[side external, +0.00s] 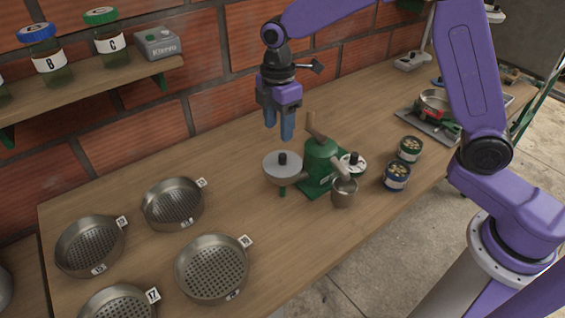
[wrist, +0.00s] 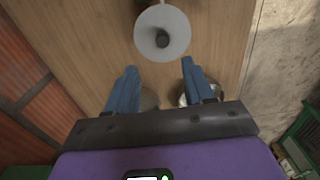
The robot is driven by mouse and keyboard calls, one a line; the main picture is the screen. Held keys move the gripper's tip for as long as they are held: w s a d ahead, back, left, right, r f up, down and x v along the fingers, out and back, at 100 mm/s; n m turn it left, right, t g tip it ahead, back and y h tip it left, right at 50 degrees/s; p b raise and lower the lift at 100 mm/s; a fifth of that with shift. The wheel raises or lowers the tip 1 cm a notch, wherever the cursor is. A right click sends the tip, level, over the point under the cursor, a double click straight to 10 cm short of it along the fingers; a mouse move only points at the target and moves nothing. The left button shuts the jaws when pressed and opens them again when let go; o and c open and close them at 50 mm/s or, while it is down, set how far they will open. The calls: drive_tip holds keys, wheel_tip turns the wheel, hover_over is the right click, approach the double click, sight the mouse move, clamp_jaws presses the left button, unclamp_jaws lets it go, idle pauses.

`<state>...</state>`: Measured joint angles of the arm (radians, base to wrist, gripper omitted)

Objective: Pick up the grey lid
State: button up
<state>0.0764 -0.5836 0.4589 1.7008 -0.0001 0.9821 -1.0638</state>
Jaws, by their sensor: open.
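A round grey lid (side external: 270,168) with a black knob sits just left of the green hand-cranked pulper (side external: 322,160) in the side view. I cannot tell exactly what bears it. In the wrist view the grey lid (wrist: 148,40) shows near the top centre with its dark knob in the middle. My gripper (side external: 278,132) hangs with its blue fingers pointing down, above the lid in the side picture and apart from it. In the wrist view my gripper (wrist: 160,68) has its fingers spread, with nothing between the tips.
A whitish disc with a black knob (side external: 354,161) and a metal cup (side external: 344,193) stand right of the pulper. Two labelled tins (side external: 397,176) are farther right. Several perforated metal pans (side external: 212,268) lie front left. A brick wall and a jar shelf (side external: 90,85) stand behind.

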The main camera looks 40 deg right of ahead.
sight(283, 155)
wheel_tip(283, 155, down, 3)
drive_tip(key=f, duration=0.4)
drive_tip(key=shift+s+d+f, duration=0.2)
drive_tip(key=shift+s+d, duration=0.1)
drive_tip(key=shift+d, duration=0.05)
drive_tip(key=shift+f, duration=0.5)
clamp_jaws()
